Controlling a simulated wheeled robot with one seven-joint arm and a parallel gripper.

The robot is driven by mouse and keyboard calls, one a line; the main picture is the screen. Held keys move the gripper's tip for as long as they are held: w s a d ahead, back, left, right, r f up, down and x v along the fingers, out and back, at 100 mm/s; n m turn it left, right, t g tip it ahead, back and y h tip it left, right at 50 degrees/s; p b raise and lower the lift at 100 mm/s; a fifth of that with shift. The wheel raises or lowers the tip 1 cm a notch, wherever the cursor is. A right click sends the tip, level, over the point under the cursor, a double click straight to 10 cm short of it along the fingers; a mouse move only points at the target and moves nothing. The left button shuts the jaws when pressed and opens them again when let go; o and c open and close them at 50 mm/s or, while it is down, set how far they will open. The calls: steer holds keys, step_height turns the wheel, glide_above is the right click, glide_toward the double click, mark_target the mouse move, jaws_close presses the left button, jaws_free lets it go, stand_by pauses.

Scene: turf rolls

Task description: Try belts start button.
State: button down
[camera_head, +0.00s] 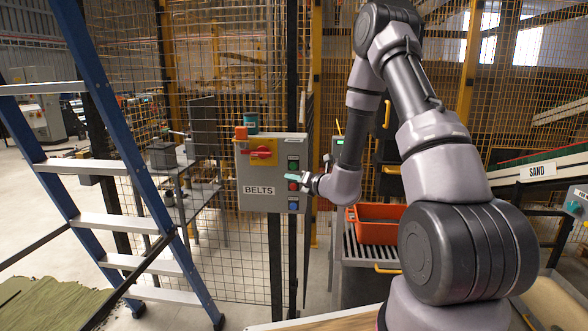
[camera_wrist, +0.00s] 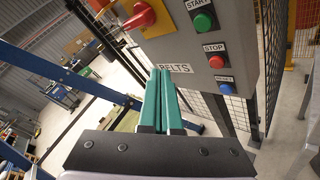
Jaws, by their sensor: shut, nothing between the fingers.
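The grey BELTS control box (camera_head: 258,195) hangs on the mesh fence. On its right side is a column with a green button (camera_head: 293,164) on top, a red button (camera_head: 294,186) and a blue button (camera_head: 293,205). In the wrist view, the green START button (camera_wrist: 202,22) is above the red STOP button (camera_wrist: 216,62) and the blue RESET button (camera_wrist: 226,88). My gripper (camera_head: 289,176) is shut and empty, its teal fingers in front of the box near the button column. In the wrist view the fingertips (camera_wrist: 160,71) overlap the BELTS label edge; contact cannot be told.
A red rotary handle on a yellow plate (camera_head: 262,152) sits on the box's upper left. A blue stepladder (camera_head: 105,150) stands at left. An orange crate (camera_head: 376,224) rests on rollers below my arm. A SAND sign (camera_head: 537,171) is at right.

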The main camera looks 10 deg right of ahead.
mark_target(295, 169)
steer(key=shift+w+d, duration=0.45)
steer(key=shift+w, duration=0.95)
steer(key=shift+w+d, duration=0.45)
steer(key=shift+w, duration=0.95)
steer(key=shift+w+d, duration=0.45)
steer(key=shift+w, duration=0.95)
steer(key=shift+w, duration=0.1)
steer(key=shift+w+d, duration=0.1)
steer(key=shift+w, duration=0.2)
steer(key=shift+w+d, duration=0.15)
steer(key=shift+w, duration=0.25)
steer(key=shift+s+r, duration=0.1)
steer(key=shift+s+a, duration=0.25)
steer(key=shift+s, duration=0.45)
steer(key=shift+s, duration=0.15)
